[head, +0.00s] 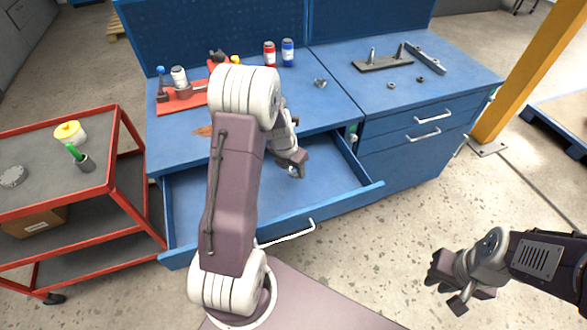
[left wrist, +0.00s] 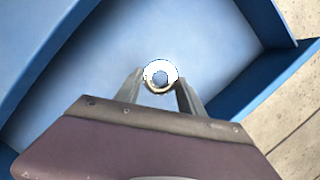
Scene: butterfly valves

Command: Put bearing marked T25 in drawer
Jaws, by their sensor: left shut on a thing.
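My left gripper (head: 299,168) reaches over the open blue drawer (head: 340,193). In the left wrist view, the left gripper (left wrist: 160,82) is shut on a small shiny metal ring, the bearing (left wrist: 161,72). Bare blue drawer floor shows behind the ring; I cannot tell how high the ring is above it. No T25 mark is readable. My right gripper (head: 451,285) hangs over the floor at the lower right, away from the bench; its fingers appear spread with nothing between them.
A red cart (head: 115,150) stands at the left, a yellow post (head: 520,80) at the right. The drawer looks otherwise empty.

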